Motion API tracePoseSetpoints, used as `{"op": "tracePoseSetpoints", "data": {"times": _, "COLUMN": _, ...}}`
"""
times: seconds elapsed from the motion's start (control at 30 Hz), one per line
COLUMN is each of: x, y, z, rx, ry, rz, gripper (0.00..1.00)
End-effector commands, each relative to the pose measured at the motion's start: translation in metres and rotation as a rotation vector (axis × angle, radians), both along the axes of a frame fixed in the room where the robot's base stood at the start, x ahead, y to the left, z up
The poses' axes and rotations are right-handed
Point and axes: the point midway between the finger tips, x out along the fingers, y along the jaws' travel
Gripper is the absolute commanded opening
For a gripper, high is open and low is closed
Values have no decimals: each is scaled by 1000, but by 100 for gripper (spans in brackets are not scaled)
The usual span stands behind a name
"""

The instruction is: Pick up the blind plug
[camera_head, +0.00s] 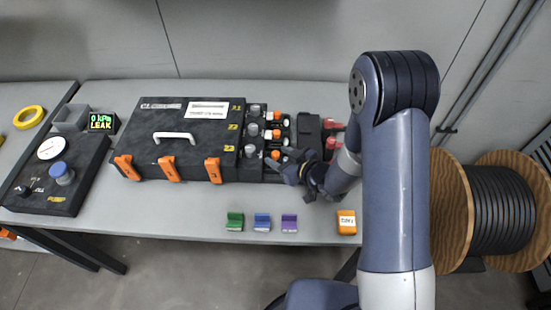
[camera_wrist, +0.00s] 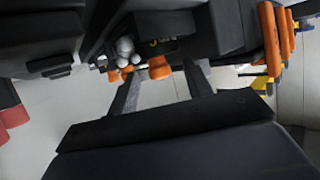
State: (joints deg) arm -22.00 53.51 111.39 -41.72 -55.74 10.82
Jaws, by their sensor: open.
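A black splice closure box (camera_head: 140,130) lies on the table, with a white handle and orange latches. Beside its right end are grey plugs (camera_head: 252,130) and orange-banded fittings (camera_head: 276,134) in rows. I cannot tell which of these is the blind plug. My gripper (camera_head: 282,158) is open at the nearest row, by the front orange fitting. In the wrist view, an orange fitting (camera_wrist: 159,68) shows near and between the fingertips, and pale grey plugs (camera_wrist: 125,48) sit just left of it. Contact cannot be made out.
Red-tipped parts (camera_head: 331,123) stand in a black holder just beyond my wrist. Green (camera_head: 235,221), blue (camera_head: 262,222) and purple (camera_head: 289,223) clips and an orange block (camera_head: 346,222) lie along the front edge. A gauge unit (camera_head: 62,175) is at left. A cable reel (camera_head: 500,210) stands right.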

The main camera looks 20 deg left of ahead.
Motion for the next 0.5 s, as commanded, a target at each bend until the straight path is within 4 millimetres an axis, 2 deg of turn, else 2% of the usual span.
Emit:
{"op": "tracePoseSetpoints", "data": {"times": 0.1, "x": 0, "y": 0, "z": 0, "rx": 0, "ry": 0, "rz": 0, "gripper": 48}}
{"op": "tracePoseSetpoints", "data": {"times": 0.5, "x": 0, "y": 0, "z": 0, "rx": 0, "ry": 0, "rz": -1, "gripper": 15}}
